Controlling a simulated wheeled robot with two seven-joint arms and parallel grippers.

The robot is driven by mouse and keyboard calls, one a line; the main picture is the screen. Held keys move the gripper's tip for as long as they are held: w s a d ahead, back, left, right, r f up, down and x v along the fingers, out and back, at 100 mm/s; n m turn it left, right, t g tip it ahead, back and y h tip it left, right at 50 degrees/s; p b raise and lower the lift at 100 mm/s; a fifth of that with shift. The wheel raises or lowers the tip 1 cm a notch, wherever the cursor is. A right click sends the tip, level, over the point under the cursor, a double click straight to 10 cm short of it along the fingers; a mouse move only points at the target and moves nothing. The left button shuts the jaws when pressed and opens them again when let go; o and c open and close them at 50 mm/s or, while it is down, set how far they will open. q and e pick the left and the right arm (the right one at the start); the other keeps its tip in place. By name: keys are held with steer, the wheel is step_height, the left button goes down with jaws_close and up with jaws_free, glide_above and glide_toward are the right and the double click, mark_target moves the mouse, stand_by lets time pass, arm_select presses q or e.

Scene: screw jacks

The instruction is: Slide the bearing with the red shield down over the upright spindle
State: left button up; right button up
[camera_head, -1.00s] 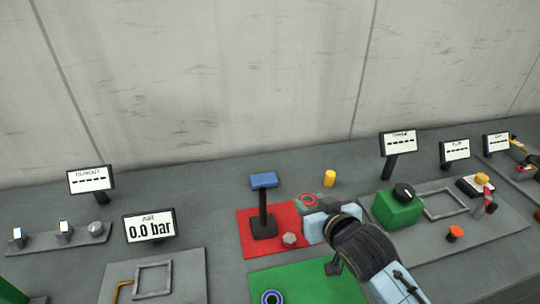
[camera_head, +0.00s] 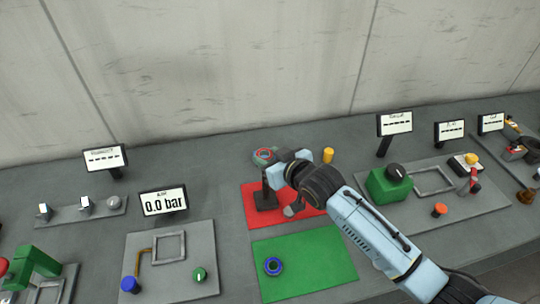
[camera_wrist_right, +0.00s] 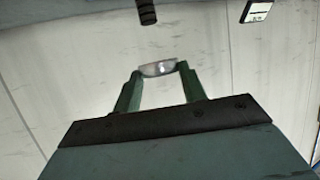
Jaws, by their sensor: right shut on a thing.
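The bearing with the red shield (camera_head: 264,155) is held up at the tips of my right gripper (camera_head: 271,158), over the red mat (camera_head: 311,205). In the right wrist view, a pale ring-like edge (camera_wrist_right: 158,68) sits between the two green fingertips, which are shut on it. In the head view the bearing overlaps the top of a black stand (camera_head: 265,198); whether they touch is unclear. I cannot pick out the upright spindle with certainty. A dark cylinder (camera_wrist_right: 147,11) shows at the top of the wrist view. My left gripper is not in view.
A second bearing, blue-shielded (camera_head: 273,266), lies on the green mat (camera_head: 317,265). A grey knobbed part stands beside my right wrist. A yellow cylinder (camera_head: 328,155) is behind, and a green box (camera_head: 388,187) is to the right. Display signs line the back.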

step_height(320, 180, down, 10)
steer(key=b, duration=0.7)
steer(key=shift+f+b, duration=0.2)
steer(key=shift+b, duration=0.1)
stand_by(0.5)
steer(key=o, duration=1.1)
steer(key=shift+d, duration=0.1)
steer(key=v, duration=1.3)
steer(key=shift+s+p, duration=0.15)
steer(key=shift+p, duration=0.25)
steer(key=shift+r, duration=0.1)
